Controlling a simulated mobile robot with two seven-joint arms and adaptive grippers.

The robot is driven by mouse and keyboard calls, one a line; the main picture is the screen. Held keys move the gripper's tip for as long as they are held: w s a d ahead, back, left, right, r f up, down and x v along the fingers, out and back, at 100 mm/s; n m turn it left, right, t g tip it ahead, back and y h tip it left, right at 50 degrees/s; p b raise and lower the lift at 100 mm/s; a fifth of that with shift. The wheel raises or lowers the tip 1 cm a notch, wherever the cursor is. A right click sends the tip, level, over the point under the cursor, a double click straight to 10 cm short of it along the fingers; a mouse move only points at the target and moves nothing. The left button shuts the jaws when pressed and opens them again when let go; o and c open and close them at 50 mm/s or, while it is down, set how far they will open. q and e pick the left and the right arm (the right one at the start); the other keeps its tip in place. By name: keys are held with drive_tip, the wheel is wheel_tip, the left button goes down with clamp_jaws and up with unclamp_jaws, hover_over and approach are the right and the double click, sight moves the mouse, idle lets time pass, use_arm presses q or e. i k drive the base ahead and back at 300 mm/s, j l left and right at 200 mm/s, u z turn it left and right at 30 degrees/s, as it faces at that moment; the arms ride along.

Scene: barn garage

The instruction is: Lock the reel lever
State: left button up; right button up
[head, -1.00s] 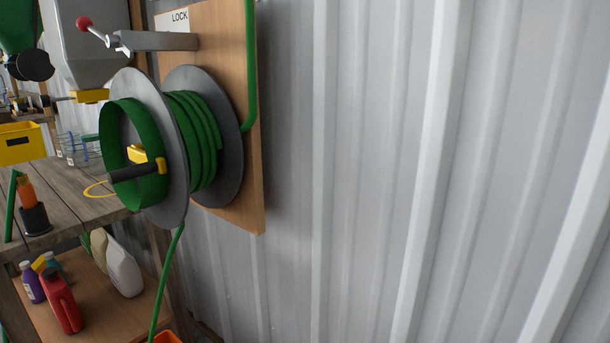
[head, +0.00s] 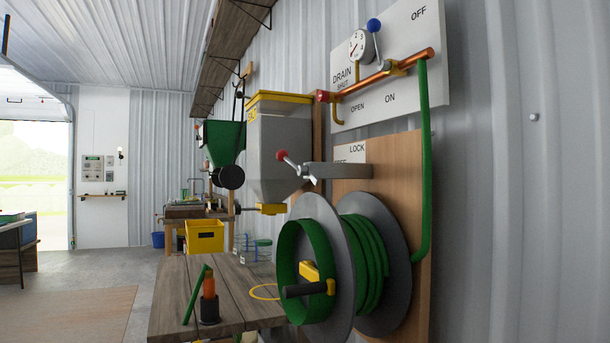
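The hose reel (head: 342,265) has grey discs and a green hose wound on it, and is mounted on a wooden board (head: 408,180) on the right wall. The reel lever has a red ball knob (head: 282,155) and sits on a grey bracket (head: 340,170) above the reel. A sign reading LOCK (head: 356,149) is behind the bracket; a second word below it is partly hidden. The lever slants up and left toward the knob. A black crank handle (head: 303,290) sticks out of the reel's front. Neither of my grippers is in view.
A wooden bench (head: 185,290) stands left of the reel, with a black holder (head: 209,308) and a yellow bin (head: 204,236) beyond. A grey hopper (head: 275,150) hangs behind the lever. A drain panel (head: 400,70) is above. Open floor (head: 85,300) lies left.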

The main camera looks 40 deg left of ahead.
sight(281, 155)
drive_tip(key=j+u, duration=0.65)
drive_tip(key=u, duration=0.3)
drive_tip(key=j+u, duration=0.45)
drive_tip(key=j+z, duration=0.2)
drive_tip(key=z, duration=0.2)
drive_tip(key=j+z, duration=0.2)
drive_tip(key=z, duration=0.15)
drive_tip(key=k+j+z, duration=0.15)
drive_tip(key=j, duration=0.15)
